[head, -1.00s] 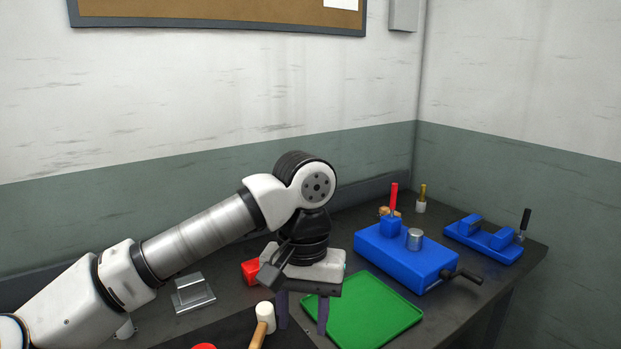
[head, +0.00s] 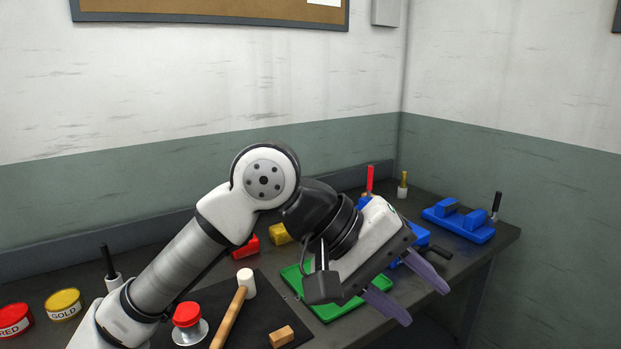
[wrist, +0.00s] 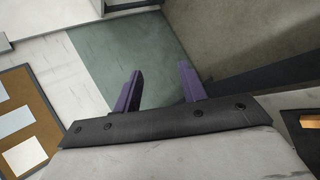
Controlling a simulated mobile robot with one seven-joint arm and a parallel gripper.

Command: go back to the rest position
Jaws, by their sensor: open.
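My gripper (head: 418,290) is open and empty in the head view. Its two purple fingers point to the lower right, raised above the bench in front of the green tray and the blue block. In the wrist view my gripper (wrist: 158,88) shows both fingers apart with nothing between them. Beyond them are wall and floor. My arm is bent, with the elbow high over the middle of the bench.
A corkboard (head: 210,10) hangs behind.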

